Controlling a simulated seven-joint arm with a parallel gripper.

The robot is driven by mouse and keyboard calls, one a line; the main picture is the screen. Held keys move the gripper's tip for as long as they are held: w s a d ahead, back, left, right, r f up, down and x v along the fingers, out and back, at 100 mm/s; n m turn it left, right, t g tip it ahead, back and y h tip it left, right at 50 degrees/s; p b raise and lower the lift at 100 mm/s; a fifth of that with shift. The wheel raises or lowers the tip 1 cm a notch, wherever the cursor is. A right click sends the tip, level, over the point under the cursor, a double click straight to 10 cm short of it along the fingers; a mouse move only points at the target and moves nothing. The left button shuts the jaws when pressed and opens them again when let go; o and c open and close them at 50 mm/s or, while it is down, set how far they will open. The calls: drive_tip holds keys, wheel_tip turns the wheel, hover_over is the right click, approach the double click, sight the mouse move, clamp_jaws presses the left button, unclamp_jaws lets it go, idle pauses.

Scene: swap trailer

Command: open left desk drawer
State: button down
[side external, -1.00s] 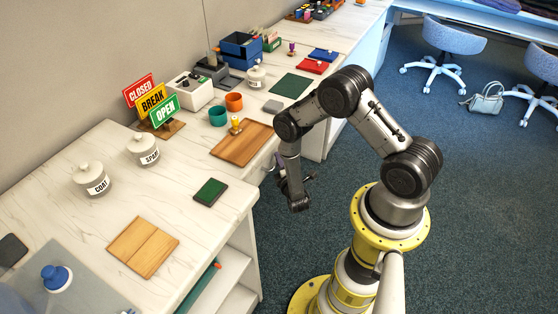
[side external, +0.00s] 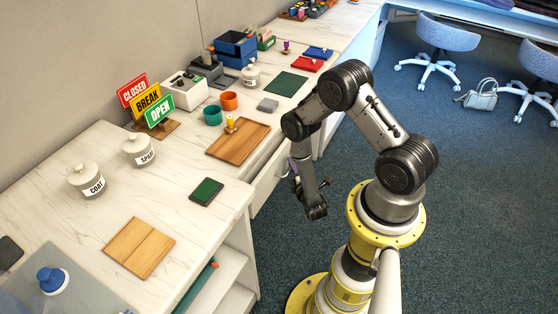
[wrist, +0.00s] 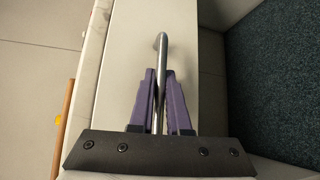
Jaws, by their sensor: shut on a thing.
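The desk drawer (side external: 268,184) stands pulled out some way from under the white marbled desktop, partly behind my arm in the side view. In the wrist view, its pale front (wrist: 190,50) carries a slim metal bar handle (wrist: 161,45). My gripper (wrist: 160,78) has its two purple fingers closed on either side of this bar, and the bar runs between them. The far curved end of the handle shows beyond the fingertips. In the side view my gripper is small and the handle is hidden.
On the desktop above the drawer are a wooden tray (side external: 239,140), a teal cup (side external: 212,116) and an orange cup (side external: 229,101). The nearer counter (side external: 205,225) juts out left of the drawer, with open shelves below.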

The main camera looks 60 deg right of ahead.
drive_tip(key=s, duration=1)
drive_tip(key=shift+s, duration=0.3)
